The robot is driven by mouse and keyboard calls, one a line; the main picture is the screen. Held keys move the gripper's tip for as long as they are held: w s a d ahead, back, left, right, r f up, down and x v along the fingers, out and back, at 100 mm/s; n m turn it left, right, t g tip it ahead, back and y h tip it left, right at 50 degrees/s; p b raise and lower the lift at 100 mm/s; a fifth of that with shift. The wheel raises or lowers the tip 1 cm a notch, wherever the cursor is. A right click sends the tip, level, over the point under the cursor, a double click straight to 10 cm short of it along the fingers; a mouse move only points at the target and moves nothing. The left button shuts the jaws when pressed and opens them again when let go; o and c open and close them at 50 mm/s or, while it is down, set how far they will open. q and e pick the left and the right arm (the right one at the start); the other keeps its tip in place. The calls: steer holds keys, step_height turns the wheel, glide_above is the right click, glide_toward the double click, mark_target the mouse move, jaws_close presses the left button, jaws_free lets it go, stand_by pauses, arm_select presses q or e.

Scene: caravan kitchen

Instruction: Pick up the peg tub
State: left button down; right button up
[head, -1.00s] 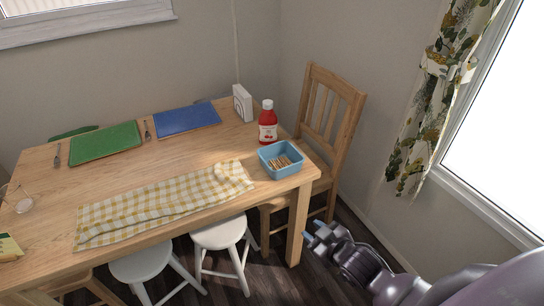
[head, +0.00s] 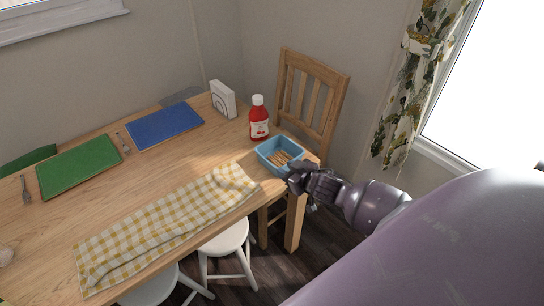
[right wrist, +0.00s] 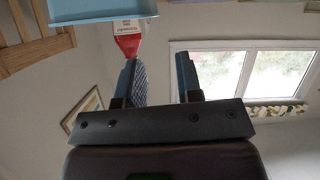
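The peg tub (head: 266,161) is a light blue open box with wooden pegs (head: 281,158) in it. It stands upright at the table's right end, near the corner. In the right wrist view its blue wall (right wrist: 100,10) shows at the top left, cut off by the frame edge and outside the space between my fingers. My right gripper (head: 291,178) is beside the tub's right front side in the head view, close to its rim; contact cannot be told there. In the right wrist view its fingers (right wrist: 157,62) are apart with nothing between them. My left gripper is not in view.
A red sauce bottle (head: 259,122) stands just behind the tub, and a white napkin holder (head: 223,99) farther left. A checked cloth (head: 170,222) lies left of the tub. A wooden chair (head: 310,95) stands at the table's end. Blue (head: 165,125) and green (head: 78,166) mats lie farther back.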

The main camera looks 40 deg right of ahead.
mark_target(270, 163)
steer(key=x, duration=0.4)
steer(key=shift+w+d+f+b, duration=0.2)
steer(key=shift+b, duration=0.15)
steer(key=shift+w+f, duration=0.2)
steer(key=shift+w, duration=0.4)
steer(key=x, duration=0.2)
steer(key=b+x, duration=0.1)
steer(key=x, duration=0.1)
steer(key=shift+d+f, duration=0.2)
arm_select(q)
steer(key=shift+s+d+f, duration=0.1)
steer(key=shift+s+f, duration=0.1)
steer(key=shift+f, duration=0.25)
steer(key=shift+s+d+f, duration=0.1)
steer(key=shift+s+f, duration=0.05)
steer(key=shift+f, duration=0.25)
arm_select(e)
steer(key=shift+w, duration=0.25)
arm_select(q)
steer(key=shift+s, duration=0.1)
arm_select(e)
jaws_close()
